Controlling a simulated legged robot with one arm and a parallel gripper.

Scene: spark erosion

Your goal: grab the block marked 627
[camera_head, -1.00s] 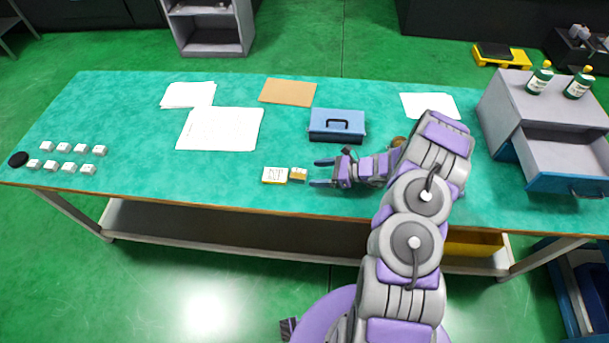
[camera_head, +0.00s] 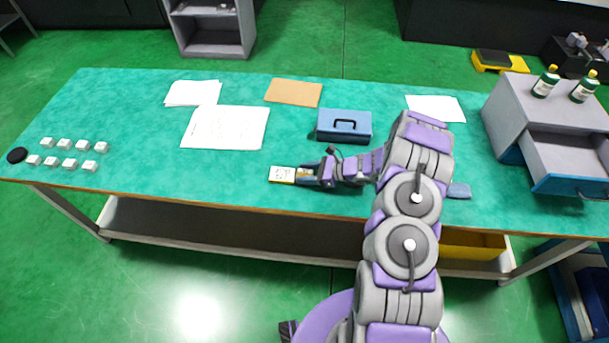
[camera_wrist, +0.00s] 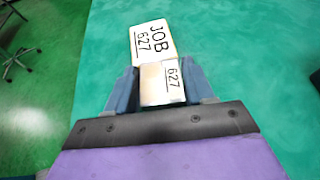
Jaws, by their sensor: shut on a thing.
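The block marked 627 (camera_wrist: 160,84) is a small pale block with a yellowish side, seen in the wrist view between my gripper's two blue fingers. In the head view the block (camera_head: 305,173) is mostly covered by the fingers. My gripper (camera_head: 308,174) is shut on it at table height; I cannot tell whether it is lifted. A card reading JOB 627 (camera_wrist: 152,41) lies just beyond the block. The card also shows in the head view (camera_head: 282,174), directly left of my gripper.
Several small white blocks (camera_head: 64,144) and a black disc (camera_head: 17,155) are at the table's left. A blue box (camera_head: 344,126) stands behind my gripper. Papers (camera_head: 225,128) lie at centre left. A grey cabinet (camera_head: 510,105) with an open drawer stands at the right.

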